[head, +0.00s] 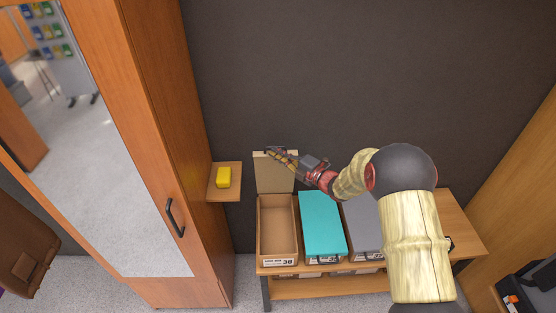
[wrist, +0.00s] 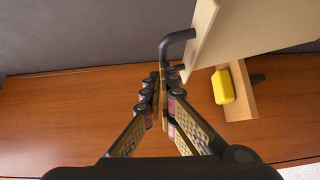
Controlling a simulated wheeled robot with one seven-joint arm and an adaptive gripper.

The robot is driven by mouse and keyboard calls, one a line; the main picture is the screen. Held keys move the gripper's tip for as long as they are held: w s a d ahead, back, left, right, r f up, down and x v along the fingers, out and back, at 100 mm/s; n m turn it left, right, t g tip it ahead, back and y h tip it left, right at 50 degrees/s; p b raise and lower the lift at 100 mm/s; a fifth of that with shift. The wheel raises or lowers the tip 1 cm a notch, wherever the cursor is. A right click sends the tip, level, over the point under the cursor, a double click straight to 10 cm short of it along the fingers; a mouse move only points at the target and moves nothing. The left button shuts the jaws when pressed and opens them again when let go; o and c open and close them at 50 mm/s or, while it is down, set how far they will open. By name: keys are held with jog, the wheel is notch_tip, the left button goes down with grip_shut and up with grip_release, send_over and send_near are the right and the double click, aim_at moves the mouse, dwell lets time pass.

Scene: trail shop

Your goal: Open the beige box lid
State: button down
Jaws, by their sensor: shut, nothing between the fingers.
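The beige box (head: 277,226) stands on the low bench at the left of the row of boxes, marked 38 on its front. Its lid (head: 270,173) is raised upright at the back, and the inside of the box looks empty. My gripper (head: 272,151) is at the top edge of the lid. In the wrist view the gripper (wrist: 160,77) is shut with nothing between the fingers. The lid (wrist: 232,27) shows there at the upper right, with a dark handle (wrist: 179,42) just beyond the fingertips. I cannot tell whether the fingers touch the handle.
A teal-lidded box (head: 321,222) and a grey-lidded box (head: 361,219) stand to the right on the bench (head: 463,225). A yellow block (head: 223,177) sits on a small wall shelf (head: 232,194) at left. A mirrored wooden wardrobe (head: 160,150) stands further left.

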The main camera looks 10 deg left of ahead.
jog(key=w+a+r+p, duration=0.1)
jog(key=w+a+p, duration=0.1)
jog(key=w, duration=0.6)
jog(key=shift+w+r+m+h, duration=0.25)
jog(key=shift+r+m+h, duration=0.05)
jog(key=shift+m, duration=0.1)
